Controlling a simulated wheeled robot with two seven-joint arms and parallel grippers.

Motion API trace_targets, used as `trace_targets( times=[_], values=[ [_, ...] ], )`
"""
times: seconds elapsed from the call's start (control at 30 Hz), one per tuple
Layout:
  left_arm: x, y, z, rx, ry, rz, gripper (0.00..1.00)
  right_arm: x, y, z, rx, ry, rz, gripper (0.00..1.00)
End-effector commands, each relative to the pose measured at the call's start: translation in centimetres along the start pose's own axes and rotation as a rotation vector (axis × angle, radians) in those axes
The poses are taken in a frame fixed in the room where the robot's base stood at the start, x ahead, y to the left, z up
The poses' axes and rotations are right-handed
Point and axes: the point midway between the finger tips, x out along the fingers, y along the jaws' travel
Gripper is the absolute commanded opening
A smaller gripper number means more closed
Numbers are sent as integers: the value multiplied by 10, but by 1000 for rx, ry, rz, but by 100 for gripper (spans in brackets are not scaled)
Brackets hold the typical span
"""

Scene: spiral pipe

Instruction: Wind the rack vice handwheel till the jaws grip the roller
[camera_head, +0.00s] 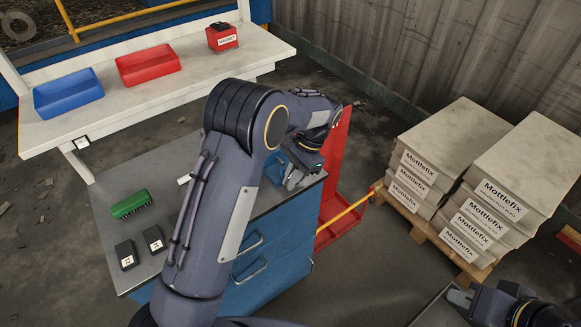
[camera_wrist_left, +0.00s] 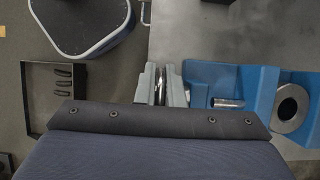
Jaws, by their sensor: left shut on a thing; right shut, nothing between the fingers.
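The blue rack vice (camera_wrist_left: 258,84) is on the right of the left wrist view, with a short bright steel shaft (camera_wrist_left: 228,103) and a round steel part with a hole (camera_wrist_left: 292,108), which may be the roller. In the head view only a bit of the vice (camera_head: 279,162) shows on the bench, behind my left arm. My left gripper (camera_wrist_left: 162,88) is shut on a thin shiny edge beside the vice, apparently the handwheel rim seen edge-on. The same gripper (camera_head: 296,180) is small in the head view. Jaw contact cannot be told. My right gripper (camera_head: 461,298) is shut and empty at bottom right.
The grey bench (camera_head: 105,205) holds a green brush (camera_head: 131,204) and two black labelled blocks (camera_head: 127,255). A white table behind carries a blue bin (camera_head: 68,94), a red bin (camera_head: 148,65) and a red box (camera_head: 222,40). Stacked bags (camera_head: 488,205) stand on a pallet at right.

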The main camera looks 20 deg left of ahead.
Motion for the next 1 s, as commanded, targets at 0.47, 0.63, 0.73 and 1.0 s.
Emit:
trace_targets(
  times=[0.47,0.63,0.73,1.0],
  values=[
    [-3,0,-1,-1,-106,-1,0,-17,-8,-8,0,0,0,0],
    [-3,0,-1,-1,-105,-1,0,-17,-8,-8,0,0,0,0],
    [-3,0,-1,-1,-105,-1,0,-17,-8,-8,0,0,0,0],
    [-3,0,-1,0,-105,-1,17,-17,-8,-8,0,0,0,0]
  ],
)
